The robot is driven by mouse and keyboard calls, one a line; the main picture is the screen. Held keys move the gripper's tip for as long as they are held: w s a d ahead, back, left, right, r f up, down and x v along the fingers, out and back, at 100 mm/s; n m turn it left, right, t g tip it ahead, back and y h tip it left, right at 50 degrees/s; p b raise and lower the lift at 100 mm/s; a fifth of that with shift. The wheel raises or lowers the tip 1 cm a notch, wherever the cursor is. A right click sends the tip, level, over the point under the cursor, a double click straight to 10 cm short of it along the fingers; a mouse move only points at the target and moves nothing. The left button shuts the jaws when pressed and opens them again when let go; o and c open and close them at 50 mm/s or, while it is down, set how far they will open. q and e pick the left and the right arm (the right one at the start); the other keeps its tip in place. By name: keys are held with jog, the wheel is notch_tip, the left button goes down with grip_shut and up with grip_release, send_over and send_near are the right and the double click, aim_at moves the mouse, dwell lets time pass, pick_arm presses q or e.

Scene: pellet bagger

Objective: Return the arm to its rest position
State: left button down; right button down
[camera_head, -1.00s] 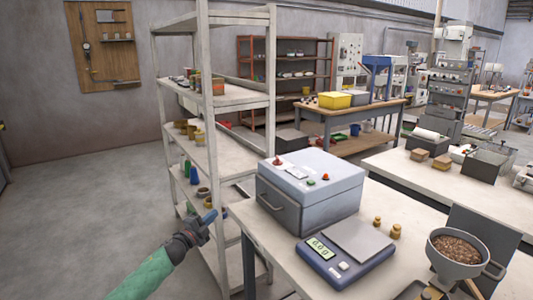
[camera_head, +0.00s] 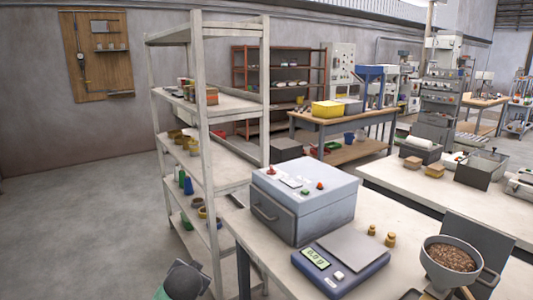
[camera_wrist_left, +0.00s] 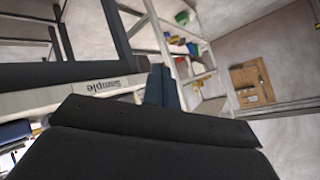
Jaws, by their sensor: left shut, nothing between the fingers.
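My left arm shows in the head view only as a dark wrist part and a bit of green sleeve at the bottom edge, left of centre. Its fingers cannot be made out there. In the left wrist view my left gripper (camera_wrist_left: 160,80) is shut, its dark bluish fingers together with nothing between them. It is apart from the white shelf rack (camera_head: 205,150), which also shows behind the fingers in the wrist view (camera_wrist_left: 158,35). My right gripper is not in view.
The workbench (camera_head: 262,238) carries a grey sealing box (camera_head: 288,215), a scale (camera_head: 340,262), two brass weights (camera_head: 390,239) and a funnel of brown pellets (camera_head: 452,262). The rack stands at the bench's left. Open floor (camera_head: 80,220) lies left of the rack.

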pick_arm(q)
jog(key=s+d+f+n+g+h, duration=0.1)
jog(key=s+f, duration=0.6)
jog(key=s, duration=0.7)
jog(key=s+d+f+n+g+h, duration=0.1)
jog(key=s+d+f+g, duration=0.3)
jog(key=s, duration=1)
jog(key=s+d+f+n+g+h, duration=0.1)
jog(key=s+d+f+g, duration=0.1)
jog(key=s+f, duration=0.7)
jog(key=s+g, duration=0.1)
jog(key=s, duration=0.4)
jog(key=shift+d+f+g, duration=0.25)
jog(key=shift+f+g, duration=0.05)
jog(key=shift+s, duration=0.1)
